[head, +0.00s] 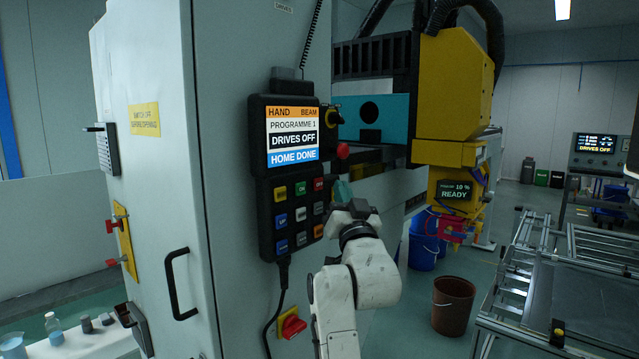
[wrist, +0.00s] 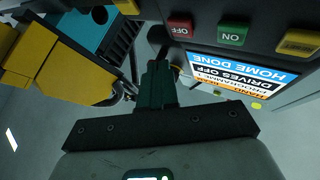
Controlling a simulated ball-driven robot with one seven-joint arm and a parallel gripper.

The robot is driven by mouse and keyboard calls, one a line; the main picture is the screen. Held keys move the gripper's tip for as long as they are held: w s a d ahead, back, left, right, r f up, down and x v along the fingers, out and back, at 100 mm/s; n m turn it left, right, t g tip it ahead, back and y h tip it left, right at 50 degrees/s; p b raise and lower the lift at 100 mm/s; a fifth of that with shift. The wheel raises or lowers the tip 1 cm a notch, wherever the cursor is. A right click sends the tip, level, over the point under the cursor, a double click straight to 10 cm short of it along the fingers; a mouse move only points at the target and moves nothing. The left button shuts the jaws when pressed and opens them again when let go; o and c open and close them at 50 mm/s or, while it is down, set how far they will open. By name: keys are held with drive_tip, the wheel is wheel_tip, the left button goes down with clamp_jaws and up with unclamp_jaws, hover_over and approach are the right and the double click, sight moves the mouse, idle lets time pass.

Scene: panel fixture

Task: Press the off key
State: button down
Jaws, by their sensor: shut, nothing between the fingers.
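The teach pendant (head: 259,190) hangs on the grey cabinet, with a screen above a keypad. Its red OFF key (head: 319,184) is at the top right of the keypad, beside the green ON key (head: 300,187). In the wrist view the red OFF key (wrist: 180,29) sits near the top, left of the green ON key (wrist: 233,35). My gripper (head: 341,189) is just right of the keypad in the head view, its teal fingers shut and empty. In the wrist view the fingertips (wrist: 157,66) are below and left of the OFF key, apart from it in the picture.
The screen (head: 292,136) reads DRIVES OFF and HOME DONE. A red button (head: 343,151) and a black-and-yellow knob (head: 331,117) sit at the pendant's right edge. A red rotary switch (head: 292,325) is below. A yellow machine (head: 455,90) stands behind.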

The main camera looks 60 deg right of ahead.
drive_tip(key=shift+s+a, duration=0.15)
drive_tip(key=shift+s, duration=0.5)
drive_tip(key=shift+s+a, duration=0.15)
drive_tip(key=shift+s, duration=0.45)
drive_tip(key=w+a+f+n+g+y, duration=0.1)
drive_tip(key=w+a+f+n+y, duration=0.2)
drive_tip(key=a+f, duration=0.5)
drive_tip(key=a+f+n+g+y, duration=0.25)
drive_tip(key=f+y, duration=0.35)
drive_tip(key=f, duration=0.7)
drive_tip(key=w+a+f+n+g+y, duration=0.15)
drive_tip(key=a+f+y, duration=0.35)
drive_tip(key=f, duration=0.5)
drive_tip(key=s+a+f+n+g+y, duration=0.4)
drive_tip(key=s+a+f+g, duration=0.4)
drive_tip(key=s+a+f, duration=1)
drive_tip(key=shift+s+a+f+n+g, duration=0.25)
drive_tip(key=shift+s+f+n+g, duration=0.2)
drive_tip(key=shift+s+n, duration=0.45)
drive_tip(key=shift+s, duration=0.15)
